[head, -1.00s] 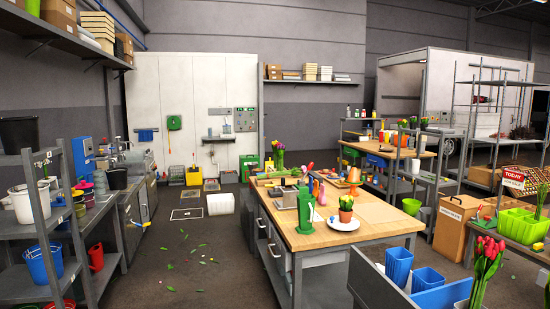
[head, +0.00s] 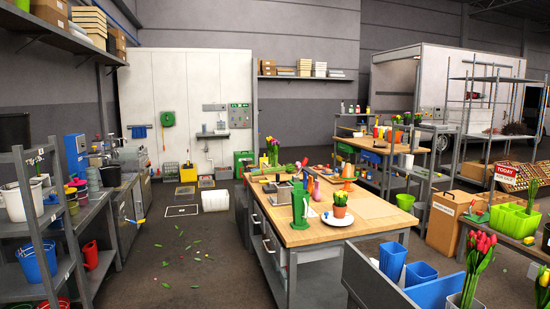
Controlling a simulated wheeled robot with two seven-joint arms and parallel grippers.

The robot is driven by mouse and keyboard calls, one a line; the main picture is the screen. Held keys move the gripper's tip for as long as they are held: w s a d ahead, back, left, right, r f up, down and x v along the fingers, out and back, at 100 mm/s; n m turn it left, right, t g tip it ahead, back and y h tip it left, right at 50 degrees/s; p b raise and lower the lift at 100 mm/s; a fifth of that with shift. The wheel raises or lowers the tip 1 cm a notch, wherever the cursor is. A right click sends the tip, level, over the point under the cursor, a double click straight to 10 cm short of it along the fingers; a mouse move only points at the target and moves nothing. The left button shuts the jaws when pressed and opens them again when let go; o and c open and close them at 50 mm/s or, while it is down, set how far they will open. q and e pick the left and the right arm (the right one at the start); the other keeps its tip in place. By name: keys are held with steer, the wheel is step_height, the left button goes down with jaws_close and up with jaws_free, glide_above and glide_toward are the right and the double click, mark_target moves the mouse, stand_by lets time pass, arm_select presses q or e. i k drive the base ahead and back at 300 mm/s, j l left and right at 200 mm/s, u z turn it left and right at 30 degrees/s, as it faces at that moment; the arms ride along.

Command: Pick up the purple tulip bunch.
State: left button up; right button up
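A bunch of red-pink tulips (head: 480,247) stands in a container at the lower right. More red and yellow tulips (head: 407,119) stand on the bench further back. Neither of my grippers is in view.
The workbench also carries a green holder (head: 300,206), a potted plant (head: 340,205) on a white plate and several small items. A blue-grey cart with blue cups (head: 392,260) stands in front right. Open floor with scattered leaves (head: 190,255) lies left of the workbench.

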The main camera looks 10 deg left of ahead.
mark_target(276, 144)
steer(key=i+j+u, duration=0.25)
steer(key=i, duration=0.15)
steer(key=i+j+u, duration=0.1)
steer(key=i+u, duration=0.15)
steer(key=i, duration=0.2)
steer(key=i+u, duration=0.35)
steer(key=i, duration=4.2)
